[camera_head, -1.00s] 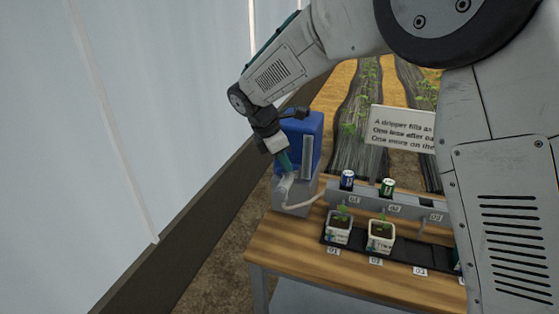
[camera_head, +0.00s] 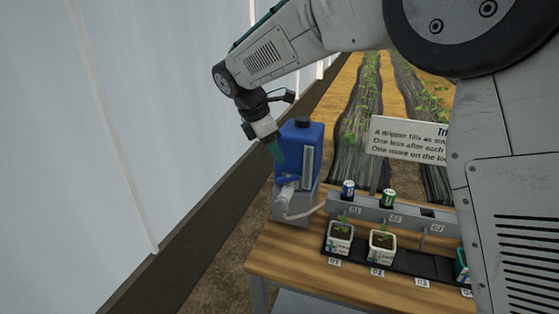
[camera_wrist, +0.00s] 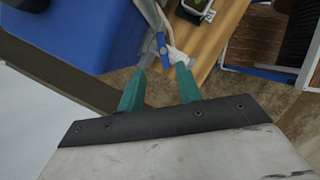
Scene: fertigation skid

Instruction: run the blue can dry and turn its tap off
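The blue can (camera_head: 300,140) stands upright on a grey stand at the back left of the bench, and its side fills the upper left of the wrist view (camera_wrist: 75,30). A pale vertical strip (camera_head: 308,165) runs down its front; I cannot read a level there. The tap (camera_head: 287,193) sits low on the front, with a hose leading from it. In the wrist view its blue handle (camera_wrist: 162,44) shows just beyond my fingertips. My gripper (camera_head: 279,158) is above the tap, in front of the can. Its green fingers (camera_wrist: 160,80) are apart with nothing between them.
A grey trough (camera_head: 400,212) carries a blue drink can (camera_head: 348,190) and a green one (camera_head: 388,198). Potted seedlings (camera_head: 340,238) stand on a black tray below numbered spots. A lettered sign (camera_head: 405,140) stands behind. The front of the wooden bench (camera_head: 350,280) is clear.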

